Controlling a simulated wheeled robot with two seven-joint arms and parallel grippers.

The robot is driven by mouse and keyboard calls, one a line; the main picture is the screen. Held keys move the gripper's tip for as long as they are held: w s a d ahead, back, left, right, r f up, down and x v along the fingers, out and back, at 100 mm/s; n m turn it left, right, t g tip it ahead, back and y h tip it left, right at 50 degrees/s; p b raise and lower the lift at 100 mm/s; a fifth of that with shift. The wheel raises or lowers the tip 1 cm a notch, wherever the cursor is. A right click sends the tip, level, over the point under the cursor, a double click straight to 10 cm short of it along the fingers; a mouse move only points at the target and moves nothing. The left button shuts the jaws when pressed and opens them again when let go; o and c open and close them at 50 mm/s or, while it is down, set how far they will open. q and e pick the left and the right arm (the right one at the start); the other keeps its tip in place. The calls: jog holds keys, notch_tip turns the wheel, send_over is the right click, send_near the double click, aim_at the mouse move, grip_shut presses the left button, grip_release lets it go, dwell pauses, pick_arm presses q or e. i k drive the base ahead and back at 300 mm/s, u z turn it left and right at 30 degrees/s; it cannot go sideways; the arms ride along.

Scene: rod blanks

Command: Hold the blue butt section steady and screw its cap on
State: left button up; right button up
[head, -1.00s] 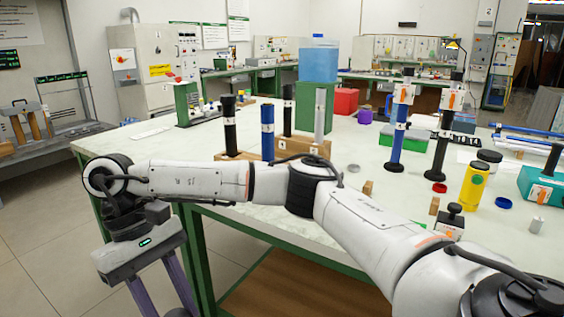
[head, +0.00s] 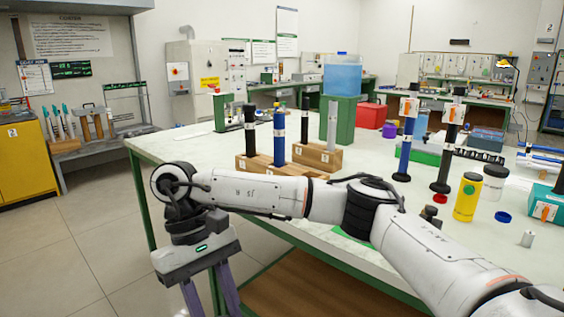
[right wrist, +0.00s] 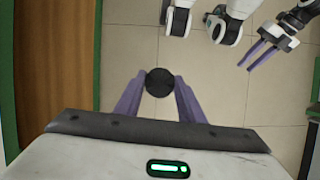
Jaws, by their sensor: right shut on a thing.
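A blue rod section (head: 280,139) with a black upper end stands upright in a wooden block. A second blue section (head: 404,150) with an orange-marked tag stands upright on a black foot further right. I cannot tell which is the task's butt section. My right gripper (head: 208,300) hangs off the table's left front side, fingers downward, tips cut off in the head view. In the right wrist view it is shut on a round black thing (right wrist: 159,82), seen end-on, possibly a cap. My left gripper (right wrist: 248,62) shows only there, over the floor; its finger gap is unclear.
Dark and grey rods stand in wooden blocks (head: 318,156) near the blue one. A yellow bottle (head: 467,198), a clear jar (head: 494,184), a blue ring or lid (head: 504,217) and a teal box (head: 546,203) are at right. My right arm covers part of the table front.

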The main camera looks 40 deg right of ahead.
aim_at(280, 119)
jog(key=z, duration=1.25)
